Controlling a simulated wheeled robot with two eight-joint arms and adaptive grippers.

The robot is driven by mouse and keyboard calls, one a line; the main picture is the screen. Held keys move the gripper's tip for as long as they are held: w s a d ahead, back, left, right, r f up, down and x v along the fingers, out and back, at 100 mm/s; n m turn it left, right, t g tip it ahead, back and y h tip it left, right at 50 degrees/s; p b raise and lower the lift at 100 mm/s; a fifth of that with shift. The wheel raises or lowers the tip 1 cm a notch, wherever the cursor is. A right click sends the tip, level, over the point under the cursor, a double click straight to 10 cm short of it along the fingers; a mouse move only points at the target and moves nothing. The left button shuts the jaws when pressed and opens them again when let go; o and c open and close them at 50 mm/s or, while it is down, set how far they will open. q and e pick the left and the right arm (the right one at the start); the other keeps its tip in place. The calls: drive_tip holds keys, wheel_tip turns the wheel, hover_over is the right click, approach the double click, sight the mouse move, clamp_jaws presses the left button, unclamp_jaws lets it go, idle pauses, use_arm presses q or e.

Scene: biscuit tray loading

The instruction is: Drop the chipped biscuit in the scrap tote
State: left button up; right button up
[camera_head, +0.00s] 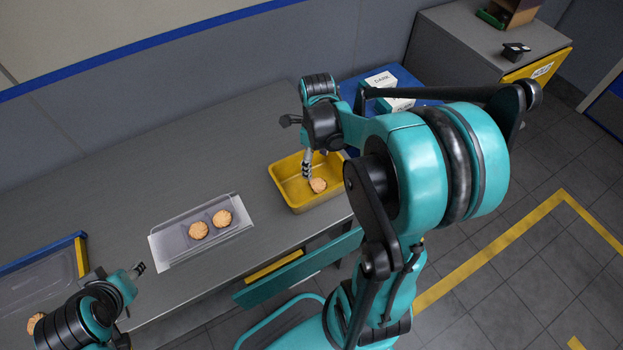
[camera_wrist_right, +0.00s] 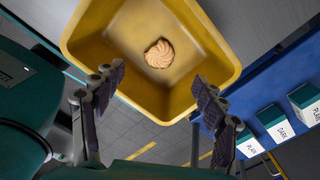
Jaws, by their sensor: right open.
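The yellow scrap tote (camera_head: 284,190) stands at the right end of the grey table; it also shows in the wrist view (camera_wrist_right: 84,62). One round golden biscuit (camera_head: 318,186) lies inside on its floor, seen too in the wrist view (camera_wrist_right: 158,53). Its edge looks uneven at the left there, but the chip is not clear. My right gripper (camera_head: 308,164) points down over the tote. In the wrist view its fingers (camera_wrist_right: 155,92) are apart with nothing between them. My left gripper (camera_head: 138,270) is over the table's front left, apart from any biscuit; its jaw gap is too small to read.
A pale tray (camera_head: 160,252) with two whole-looking biscuits (camera_head: 210,224) lies mid-table. A clear, blue-edged tray (camera_head: 40,285) is at left, with a biscuit (camera_head: 36,322) partly hidden by my left arm. Labelled boxes (camera_head: 381,82) stand on a blue surface behind the tote. The table's back is clear.

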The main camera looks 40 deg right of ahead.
wheel_tip(320, 180, up, 11)
idle(0.3)
drive_tip(key=shift+a+f, duration=0.1)
drive_tip(key=s+a+f+n+t, duration=0.1)
drive_tip(key=a+n, duration=0.6)
drive_tip(key=n, duration=0.8)
drive_tip(key=s+a+f+n+t, duration=0.1)
drive_tip(key=s+a+n+t, duration=0.3)
drive_tip(key=n, duration=1.1)
drive_tip(key=a+t, duration=0.2)
drive_tip(key=a, duration=0.2)
drive_tip(key=shift+a+f+n, duration=0.15)
drive_tip(key=shift+f+n, duration=0.05)
drive_tip(key=shift+n, duration=0.2)
